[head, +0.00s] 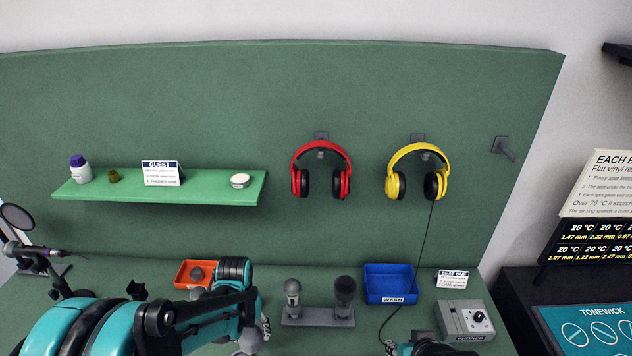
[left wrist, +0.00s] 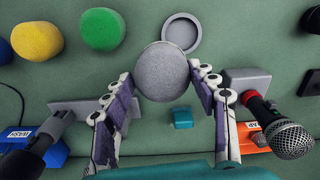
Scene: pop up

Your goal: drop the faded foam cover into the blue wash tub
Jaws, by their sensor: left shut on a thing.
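My left gripper (head: 256,333) is low in the head view, left of the microphone stand. In the left wrist view the left gripper (left wrist: 160,82) is shut on a round grey foam cover (left wrist: 162,70), held between its fingertips. Part of this cover also shows in the head view (head: 250,341). The blue wash tub (head: 390,286) stands at the back of the desk, right of the gripper, and looks empty. A corner of the tub, with its label, shows in the left wrist view (left wrist: 18,148).
A stand (head: 318,318) with two upright microphones lies between gripper and tub. An orange tray (head: 183,280) holds a dark round thing. A cable hangs from yellow headphones (head: 391,186) past the tub. A grey phones box (head: 465,321) is at right. Yellow (left wrist: 37,40) and green (left wrist: 103,29) foams show.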

